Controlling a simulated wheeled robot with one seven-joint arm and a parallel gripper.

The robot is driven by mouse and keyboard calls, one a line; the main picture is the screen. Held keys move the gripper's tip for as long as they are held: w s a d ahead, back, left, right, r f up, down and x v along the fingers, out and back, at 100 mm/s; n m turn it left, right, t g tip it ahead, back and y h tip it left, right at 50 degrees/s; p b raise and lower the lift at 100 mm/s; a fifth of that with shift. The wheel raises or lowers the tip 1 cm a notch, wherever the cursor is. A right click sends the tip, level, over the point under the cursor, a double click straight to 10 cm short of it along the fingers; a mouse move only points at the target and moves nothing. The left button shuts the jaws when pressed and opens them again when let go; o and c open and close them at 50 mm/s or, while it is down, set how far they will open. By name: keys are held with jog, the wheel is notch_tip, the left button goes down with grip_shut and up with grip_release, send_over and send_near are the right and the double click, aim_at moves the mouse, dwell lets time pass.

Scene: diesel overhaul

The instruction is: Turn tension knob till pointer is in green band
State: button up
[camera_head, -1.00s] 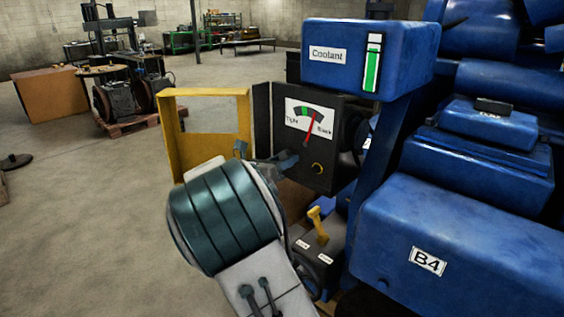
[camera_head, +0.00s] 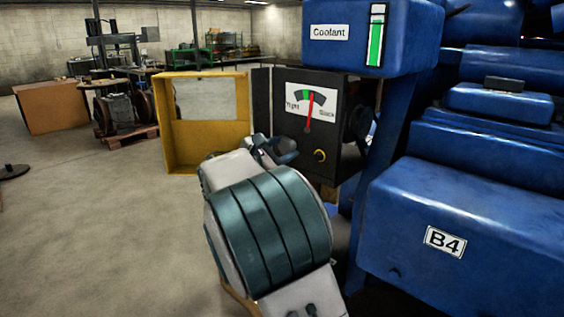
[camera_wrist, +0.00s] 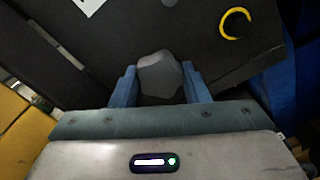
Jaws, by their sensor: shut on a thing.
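The tension gauge (camera_head: 297,109) on the dark control box reads "Tight" at left and "Slack" at right. Its red pointer (camera_head: 309,112) stands nearly upright, with its tip at the right edge of the short green band (camera_head: 305,95); I cannot tell whether it is inside. The grey knob (camera_wrist: 160,76) sits on the box face between the two blue fingers in the wrist view. My gripper (camera_wrist: 161,88) is shut on this knob. In the head view my gripper (camera_head: 277,153) reaches the lower left of the box face, and the knob is mostly hidden there.
A yellow ring-shaped part (camera_head: 320,156) is on the box face right of my gripper. An open yellow door (camera_head: 180,160) stands at left. The blue coolant tank (camera_head: 345,50) overhangs the box. The blue B4 housing (camera_head: 480,225) fills the right. Open floor lies left.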

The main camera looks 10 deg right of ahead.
jog(key=m+b, duration=0.4)
jog(key=b, duration=0.1)
jog(key=shift+f+m, duration=0.3)
jog(key=shift+f, duration=0.1)
jog(key=m+b, duration=0.4)
jog(key=b, duration=0.2)
jog(key=shift+d+m, duration=0.1)
jog(key=shift+m, duration=0.2)
jog(key=m+b, duration=0.5)
jog(key=shift+b, duration=0.4)
jog(key=shift+r+m+b, duration=0.25)
jog(key=shift+m+b, duration=0.9)
jog(key=shift+m, duration=0.25)
jog(key=o, duration=1)
jog(key=shift+c, duration=0.2)
jog(key=shift+r, duration=0.1)
jog(key=shift+s, duration=0.1)
